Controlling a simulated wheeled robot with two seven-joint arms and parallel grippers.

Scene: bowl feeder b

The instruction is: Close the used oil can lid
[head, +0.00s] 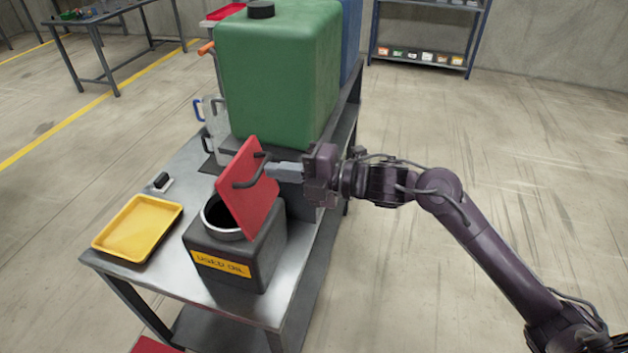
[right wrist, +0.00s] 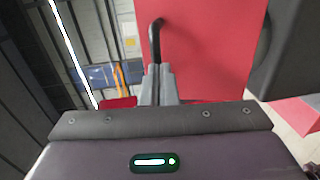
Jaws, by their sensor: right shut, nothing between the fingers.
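The used oil can (head: 237,258) is a dark box with a yellow "USED OIL" label and a round opening on top, standing on the metal table. Its red lid (head: 249,190) is raised steeply above the opening, with a dark bar handle (head: 250,172) on its face. My right gripper (head: 268,172) is shut with nothing between its fingers, its tips close beside the handle and lid. In the right wrist view the shut fingers (right wrist: 158,85) point at the handle (right wrist: 155,40) in front of the red lid (right wrist: 205,45); contact is unclear. My left gripper is not in view.
A yellow tray (head: 138,228) lies left of the can on the metal table (head: 190,166). A large green tank (head: 278,75) stands behind, with clear jugs (head: 214,125) beside it. A small dark item (head: 161,181) lies near the table's left edge. Floor at right is open.

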